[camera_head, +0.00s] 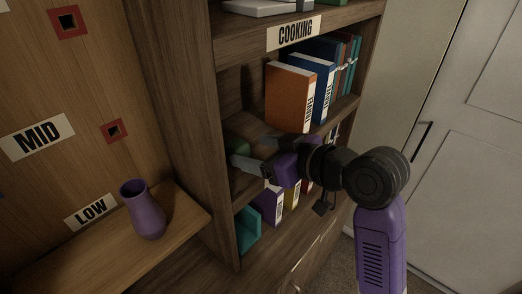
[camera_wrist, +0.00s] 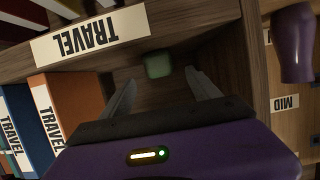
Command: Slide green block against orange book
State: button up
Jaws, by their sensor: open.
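The green block (camera_head: 238,147) sits on the middle shelf near its left side wall, partly hidden by my gripper in the head view. In the wrist view the green block (camera_wrist: 158,65) lies just beyond and between my fingertips, with the fingers apart on either side. The orange book (camera_head: 288,94) stands upright on the same shelf, to the right of the block with a gap between. It also shows at the left of the wrist view (camera_wrist: 85,92). My gripper (camera_head: 249,151) is open and empty, reaching into the shelf; its fingers also show in the wrist view (camera_wrist: 160,80).
A blue book (camera_head: 321,80) stands right of the orange one, with several teal and red books beyond. Lower-shelf books (camera_head: 270,205) stand beneath my gripper. A purple vase (camera_head: 146,215) stands on the low ledge at left. The shelf's side wall (camera_head: 195,110) bounds the left.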

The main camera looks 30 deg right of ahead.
aim_at(245, 148)
jog(key=shift+x, duration=3.15)
jog(key=shift+d, duration=0.1)
grip_shut()
